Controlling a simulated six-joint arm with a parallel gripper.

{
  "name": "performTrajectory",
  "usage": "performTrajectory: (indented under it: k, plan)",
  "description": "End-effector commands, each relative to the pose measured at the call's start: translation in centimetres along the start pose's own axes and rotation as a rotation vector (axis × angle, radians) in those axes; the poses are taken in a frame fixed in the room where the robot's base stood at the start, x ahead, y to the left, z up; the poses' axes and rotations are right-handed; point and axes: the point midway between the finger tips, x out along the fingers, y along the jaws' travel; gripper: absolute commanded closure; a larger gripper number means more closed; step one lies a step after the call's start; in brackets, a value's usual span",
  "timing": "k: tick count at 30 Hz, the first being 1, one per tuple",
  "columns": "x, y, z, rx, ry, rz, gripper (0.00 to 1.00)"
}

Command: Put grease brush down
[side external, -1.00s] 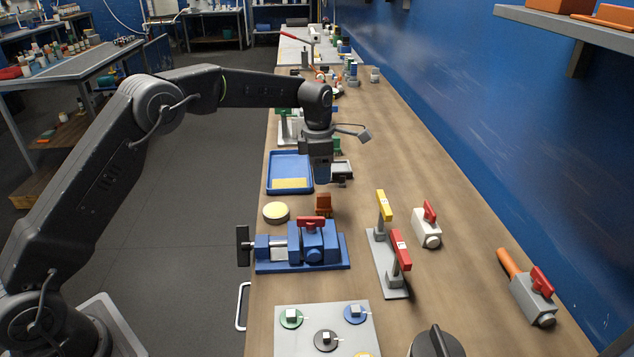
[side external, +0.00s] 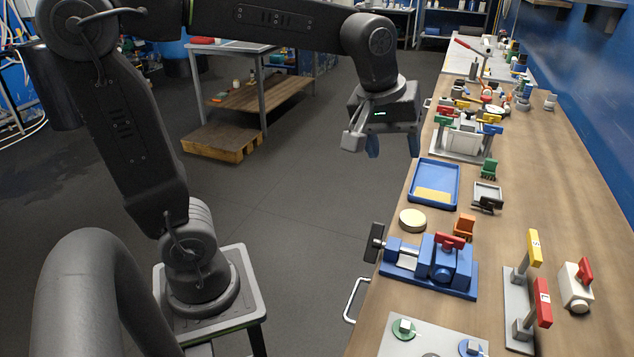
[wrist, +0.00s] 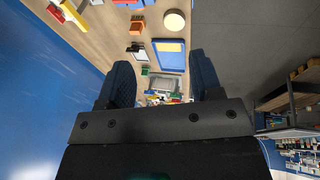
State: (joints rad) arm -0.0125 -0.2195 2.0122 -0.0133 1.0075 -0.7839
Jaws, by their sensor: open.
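My gripper (side external: 393,147) is open, its two dark blue fingers apart, and it hangs over the left edge of the bench in the side external view. In the wrist view the fingers (wrist: 160,75) are spread with nothing between them. No grease brush can be made out for certain. A small dark piece (side external: 487,203) lies at the near side of a small grey tray (side external: 488,189) on the bench; whether it is the brush I cannot tell. It also shows in the wrist view (wrist: 135,48).
A blue tray (side external: 410,190) with a yellow pad, a round cream disc (side external: 412,219), orange (side external: 464,227) and green (side external: 489,169) blocks and a blue vise (side external: 440,265) stand nearby. Red and yellow levers (side external: 534,248) rise at right. Bare wood lies right of the grey tray.

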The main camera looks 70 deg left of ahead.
Motion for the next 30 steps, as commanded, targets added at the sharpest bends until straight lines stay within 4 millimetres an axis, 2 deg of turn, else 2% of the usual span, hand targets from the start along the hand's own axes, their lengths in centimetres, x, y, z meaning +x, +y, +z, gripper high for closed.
performTrajectory:
  k: [1, 6, 12, 17, 30]
  plan:
    - [-0.9, -1.6, 1.7, 0.116, 0.023, 0.019, 0.41]
    - [-1.4, -6.2, 6.2, 0.487, 0.087, 0.049, 0.41]
    - [-0.7, -9.2, 9.2, 0.747, 0.137, 0.056, 0.41]
    - [-0.4, -9.8, 9.8, 0.805, 0.146, 0.054, 0.41]
    - [-0.5, -9.7, 9.7, 0.803, 0.145, 0.054, 0.41]
